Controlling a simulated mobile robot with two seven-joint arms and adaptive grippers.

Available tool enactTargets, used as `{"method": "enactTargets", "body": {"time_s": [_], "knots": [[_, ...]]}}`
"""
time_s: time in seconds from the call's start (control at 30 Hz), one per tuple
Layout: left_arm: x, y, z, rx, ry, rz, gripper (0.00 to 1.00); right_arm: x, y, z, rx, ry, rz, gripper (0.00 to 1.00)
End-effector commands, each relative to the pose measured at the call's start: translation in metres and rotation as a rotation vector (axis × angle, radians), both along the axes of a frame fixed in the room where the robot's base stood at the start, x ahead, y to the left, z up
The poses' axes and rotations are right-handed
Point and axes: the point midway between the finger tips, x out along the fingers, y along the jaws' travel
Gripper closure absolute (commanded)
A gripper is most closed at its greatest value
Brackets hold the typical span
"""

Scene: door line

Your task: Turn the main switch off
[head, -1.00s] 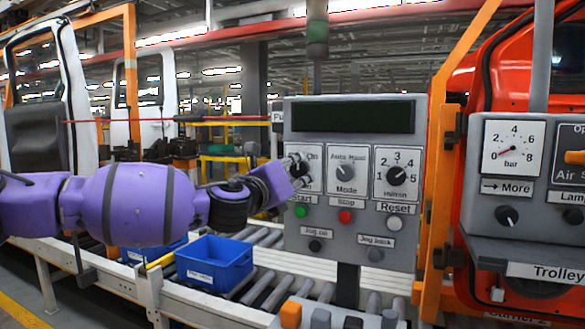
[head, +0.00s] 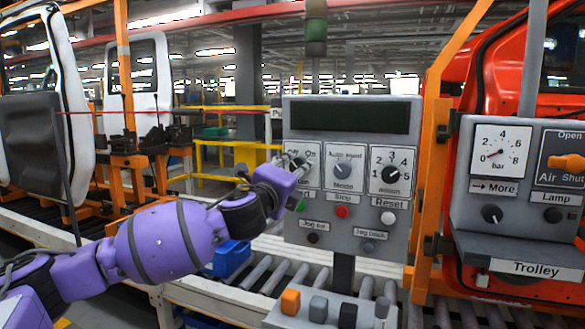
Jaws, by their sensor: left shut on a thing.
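The grey control panel (head: 345,262) stands in the middle of the head view. The main switch (head: 301,161) is the knob at its upper left, under a label where "On" can be read. My left gripper (head: 296,166) reaches in from the left with its fingers at this knob and is shut on it. The fingers and wrist hide most of the knob, so I cannot tell which way it points. My right gripper is not in view.
The Mode knob (head: 343,168) and m/min knob (head: 390,174) sit right of the switch. The red Stop button (head: 342,212) and white Reset button (head: 388,217) are below. A trolley panel (head: 484,233) stands at right. A blue bin (head: 232,258) is behind my arm.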

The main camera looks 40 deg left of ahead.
Motion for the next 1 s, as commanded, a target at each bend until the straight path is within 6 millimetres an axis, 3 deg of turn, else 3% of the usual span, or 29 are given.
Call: {"method": "enactTargets", "body": {"time_s": [0.6,0.63,0.7,1.0], "knots": [[0.0009,0.0005,-0.0109,-0.043,0.008,0.003,0.97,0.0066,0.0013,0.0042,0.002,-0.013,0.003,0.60],[0.0009,0.0003,-0.0111,-0.043,0.008,0.002,0.68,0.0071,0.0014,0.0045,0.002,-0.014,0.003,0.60],[0.0009,0.0002,-0.0110,-0.043,0.007,0.001,0.59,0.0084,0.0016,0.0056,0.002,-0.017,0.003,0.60],[0.0005,-0.0006,-0.0062,-0.040,0.000,0.000,0.57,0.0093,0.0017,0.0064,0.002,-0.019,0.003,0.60]]}}
